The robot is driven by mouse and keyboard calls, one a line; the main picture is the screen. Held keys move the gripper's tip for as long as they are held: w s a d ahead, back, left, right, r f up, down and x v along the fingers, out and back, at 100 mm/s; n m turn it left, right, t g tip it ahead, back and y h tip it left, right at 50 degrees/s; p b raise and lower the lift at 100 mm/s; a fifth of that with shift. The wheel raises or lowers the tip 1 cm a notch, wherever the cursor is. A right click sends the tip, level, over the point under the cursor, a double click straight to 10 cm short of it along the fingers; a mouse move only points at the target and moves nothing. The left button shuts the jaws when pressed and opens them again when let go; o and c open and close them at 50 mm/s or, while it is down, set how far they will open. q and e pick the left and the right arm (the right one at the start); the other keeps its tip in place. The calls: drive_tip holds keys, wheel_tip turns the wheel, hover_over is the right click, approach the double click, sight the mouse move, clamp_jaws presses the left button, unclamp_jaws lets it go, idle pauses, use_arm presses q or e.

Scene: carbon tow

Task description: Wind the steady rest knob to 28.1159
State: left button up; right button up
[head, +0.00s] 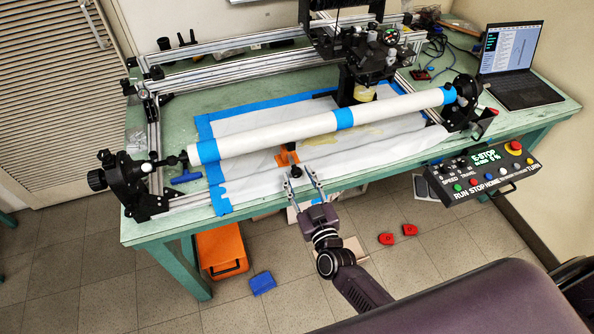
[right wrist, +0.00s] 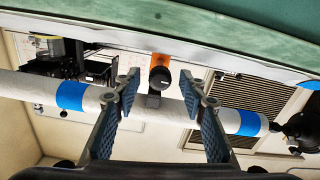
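The steady rest knob (head: 296,170) is small, round and black, at the table's front edge in the head view. It sits below the orange steady rest bracket (head: 284,158), under the white tube (head: 300,129). My right gripper (head: 297,180) is open, with its fingertips close to the knob. In the right wrist view the knob (right wrist: 160,78) shows between the two open fingers, and I see no finger touching it. The orange bracket (right wrist: 161,62) is behind the knob there. No knob reading is legible. My left gripper is not in view.
The green table (head: 165,228) carries the winding frame, with a black chuck (head: 122,180) at the left tube end. A control box (head: 487,172) with an E-STOP display hangs at the front right. Red pieces, a blue piece and an orange case (head: 221,252) lie on the floor.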

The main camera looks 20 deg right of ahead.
drive_tip(key=shift+w, duration=1)
clamp_jaws()
